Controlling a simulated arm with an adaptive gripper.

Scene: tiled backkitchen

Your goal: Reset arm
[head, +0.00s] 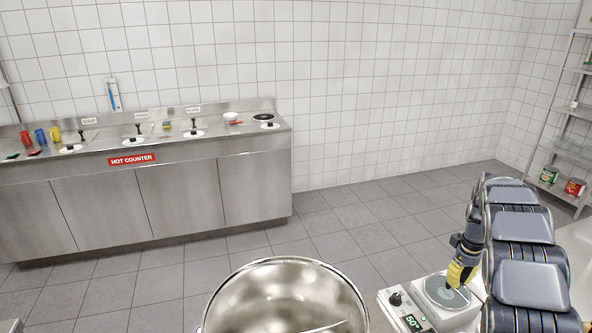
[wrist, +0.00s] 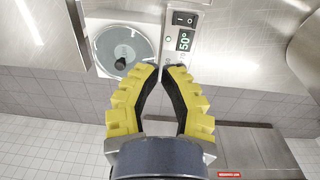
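My gripper (head: 459,273) has yellow, ribbed fingers and is at the lower right of the head view. In the wrist view my gripper (wrist: 162,70) has its two fingertips brought together, with nothing held between them. It is by a white appliance (head: 460,318) with a round grey disc, black knob and green 50° display. The appliance (wrist: 180,45) also shows ahead of the fingertips in the wrist view, its disc to the left and display to the right. I cannot tell whether the fingertips touch it.
A large steel pot (head: 240,293) stands at the bottom centre, left of the appliance. A steel hot counter (head: 180,190) with several wells and cups runs along the tiled wall. A shelf rack (head: 562,151) with cans stands at the right. Floor between counter and pot is clear.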

